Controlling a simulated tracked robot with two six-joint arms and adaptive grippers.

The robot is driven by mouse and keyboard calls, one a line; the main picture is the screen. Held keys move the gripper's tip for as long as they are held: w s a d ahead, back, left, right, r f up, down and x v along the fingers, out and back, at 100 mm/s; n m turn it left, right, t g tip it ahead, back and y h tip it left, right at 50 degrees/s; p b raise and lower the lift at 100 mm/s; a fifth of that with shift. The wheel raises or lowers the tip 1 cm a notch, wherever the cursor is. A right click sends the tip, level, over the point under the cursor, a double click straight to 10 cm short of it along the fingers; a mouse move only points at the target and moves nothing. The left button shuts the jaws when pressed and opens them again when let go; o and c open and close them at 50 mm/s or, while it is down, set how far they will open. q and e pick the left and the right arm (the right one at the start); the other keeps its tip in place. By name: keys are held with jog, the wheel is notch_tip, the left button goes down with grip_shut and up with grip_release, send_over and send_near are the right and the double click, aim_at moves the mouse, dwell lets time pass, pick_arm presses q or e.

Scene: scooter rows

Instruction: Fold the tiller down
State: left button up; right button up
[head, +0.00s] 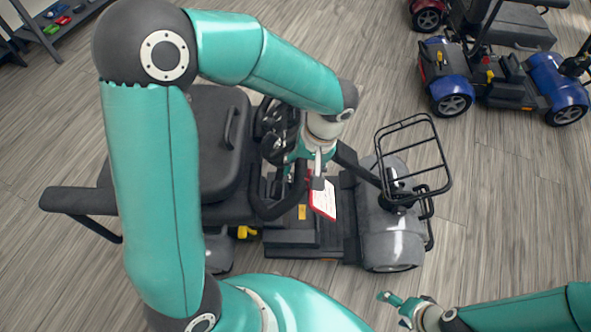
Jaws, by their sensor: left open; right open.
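The grey scooter (392,232) stands in the middle of the head view, seat at left and front at right. Its black tiller (358,168) slants up and left from the front body towards the seat. The dark handlebar loop (278,207) is close to the seat's front edge. My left gripper (318,183) is over the tiller's upper end, beside the handlebar; its fingers are partly hidden and contact cannot be told. A white tag with a red edge (323,200) hangs just below it. My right gripper (388,297) is open and empty, low in front of the scooter.
A black wire basket (413,158) sits at the scooter's front. The black seat (215,140) and its armrest (78,200) are at left, partly behind my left arm. A yellow lever (245,232) is low beside the seat. A blue scooter (500,80) stands at upper right.

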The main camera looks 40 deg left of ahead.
pick_arm(q)
jog(key=shift+x, duration=1.15)
grip_shut()
